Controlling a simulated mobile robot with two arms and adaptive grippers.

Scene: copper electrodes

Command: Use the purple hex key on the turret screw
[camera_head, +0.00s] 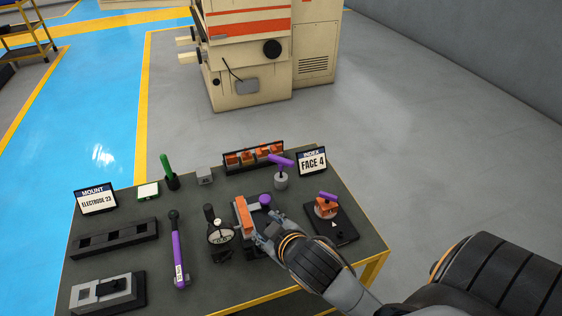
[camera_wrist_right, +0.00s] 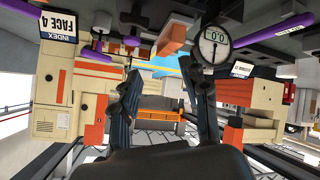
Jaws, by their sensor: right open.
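A purple T-handled key (camera_head: 281,160) stands upright in a small grey holder (camera_head: 281,182) at the back right of the table. A second purple bar (camera_head: 328,196) lies across the top of an orange copper-coloured piece (camera_head: 325,209) on a black plate (camera_head: 338,229). I cannot tell which part is the turret screw. My right gripper (camera_head: 264,226) is open and empty, close to an orange block (camera_head: 243,214) and left of the black plate. Its two spread fingers show in the right wrist view (camera_wrist_right: 162,105). My left gripper is not in view.
A purple-handled wrench (camera_head: 178,252), a dial gauge (camera_head: 219,233), a purple knob (camera_head: 265,199) and an orange-filled rack (camera_head: 254,157) share the table. A "FACE 4" sign (camera_head: 312,161) stands behind. A grey block fixture (camera_head: 104,291) sits at front left.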

